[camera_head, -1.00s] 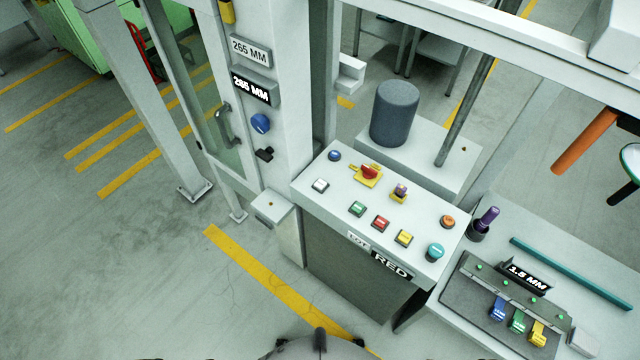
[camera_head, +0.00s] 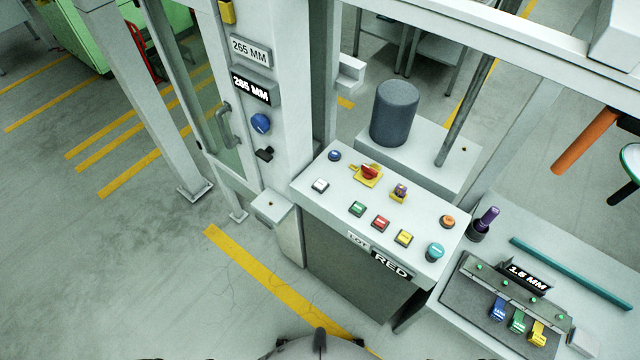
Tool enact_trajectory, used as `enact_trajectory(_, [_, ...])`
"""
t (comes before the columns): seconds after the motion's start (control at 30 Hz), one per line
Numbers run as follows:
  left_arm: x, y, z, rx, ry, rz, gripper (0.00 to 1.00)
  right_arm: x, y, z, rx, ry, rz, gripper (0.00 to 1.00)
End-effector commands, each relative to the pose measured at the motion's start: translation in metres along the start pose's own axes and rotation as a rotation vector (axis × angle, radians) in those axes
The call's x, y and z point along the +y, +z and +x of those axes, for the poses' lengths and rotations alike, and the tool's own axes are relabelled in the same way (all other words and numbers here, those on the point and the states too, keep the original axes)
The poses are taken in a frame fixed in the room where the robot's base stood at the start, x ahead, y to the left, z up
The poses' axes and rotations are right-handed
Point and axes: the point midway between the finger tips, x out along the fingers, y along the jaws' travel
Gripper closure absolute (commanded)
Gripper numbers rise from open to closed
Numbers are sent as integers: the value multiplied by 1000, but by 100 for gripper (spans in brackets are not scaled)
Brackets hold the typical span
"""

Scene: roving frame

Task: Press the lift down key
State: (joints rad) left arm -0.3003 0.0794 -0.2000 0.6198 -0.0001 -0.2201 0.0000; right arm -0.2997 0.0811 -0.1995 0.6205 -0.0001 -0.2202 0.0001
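A sloped control desk (camera_head: 330,207) carries several buttons: white (camera_head: 320,185), green (camera_head: 357,209), red (camera_head: 380,222), yellow (camera_head: 403,238), orange (camera_head: 447,222) and teal (camera_head: 435,252). A red knob on a yellow plate (camera_head: 369,173) sits at its back. To the right, a dark key box (camera_head: 461,290) has blue (camera_head: 498,309), green (camera_head: 517,322) and yellow (camera_head: 537,333) keys with lettering too small to read. I cannot tell which is the lift down key. Neither gripper is in view.
A post (camera_head: 285,130) bears a white plate (camera_head: 250,50) reading 265 MM, a black display (camera_head: 251,87), a blue knob (camera_head: 261,123) and a black lever (camera_head: 264,154). A grey cylinder (camera_head: 394,113) stands behind the desk. Open floor (camera_head: 130,270) lies left.

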Motion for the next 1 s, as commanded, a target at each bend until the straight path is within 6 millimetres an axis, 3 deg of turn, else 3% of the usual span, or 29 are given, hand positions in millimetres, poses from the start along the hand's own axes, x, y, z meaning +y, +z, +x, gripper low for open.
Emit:
enact_trajectory(0.03, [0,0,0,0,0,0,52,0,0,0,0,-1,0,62])
enact_trajectory(0.2, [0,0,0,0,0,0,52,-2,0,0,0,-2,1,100])
enact_trajectory(1.0, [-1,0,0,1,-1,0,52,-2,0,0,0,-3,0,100])
